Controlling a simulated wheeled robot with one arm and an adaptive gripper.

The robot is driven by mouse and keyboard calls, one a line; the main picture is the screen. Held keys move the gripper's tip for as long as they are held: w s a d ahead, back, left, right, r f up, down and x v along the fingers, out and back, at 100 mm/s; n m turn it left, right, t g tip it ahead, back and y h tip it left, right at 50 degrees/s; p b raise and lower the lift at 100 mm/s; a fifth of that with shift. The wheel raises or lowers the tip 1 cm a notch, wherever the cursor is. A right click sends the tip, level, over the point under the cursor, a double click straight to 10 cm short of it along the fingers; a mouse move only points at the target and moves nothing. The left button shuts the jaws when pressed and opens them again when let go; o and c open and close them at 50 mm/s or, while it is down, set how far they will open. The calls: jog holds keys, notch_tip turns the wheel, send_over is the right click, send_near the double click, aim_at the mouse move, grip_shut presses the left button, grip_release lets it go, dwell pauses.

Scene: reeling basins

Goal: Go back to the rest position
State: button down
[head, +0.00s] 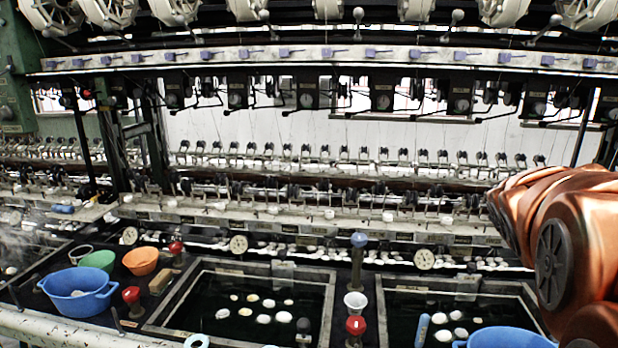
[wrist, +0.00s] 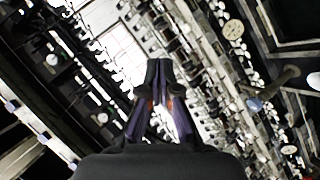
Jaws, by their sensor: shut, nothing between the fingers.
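My gripper (wrist: 160,68) shows in the wrist view with its dark fingertips together and nothing between them. Behind it the wrist view shows the reeling machine tilted, with no object close to the fingers. In the head view my orange arm is at the right edge, raised beside the machine, and the gripper itself is not visible there.
Two dark water basins, left (head: 333,290) and right (head: 450,284), hold white cocoons. A blue tub (head: 78,292), a green bowl (head: 98,260) and an orange bowl (head: 141,261) stand at left. Another blue tub (head: 505,338) is at the bottom right. Red-topped posts (head: 356,325) rise between basins.

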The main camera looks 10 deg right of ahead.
jog(key=s+a+f+m+g+y, duration=0.2)
jog(key=s+a+f+g+y, duration=0.1)
jog(key=s+a+f, duration=0.45)
jog(key=s+a+f+m+g+y, duration=0.1)
jog(key=s+a+f+g+y, duration=0.2)
jog(key=a+f, duration=0.65)
jog(key=s+a+f+g+y, duration=0.1)
jog(key=s+a+f+g, duration=0.1)
jog(key=s+a, duration=0.4)
jog(key=s+a+f+m+g+y, duration=0.1)
jog(key=s+a+f+g, duration=0.2)
jog(key=s+a, duration=0.3)
jog(key=s+p, duration=0.1)
jog(key=s, duration=0.4)
jog(key=shift+a+f+m, duration=0.25)
jog(key=shift+f+m, duration=0.05)
jog(key=shift+f, duration=0.05)
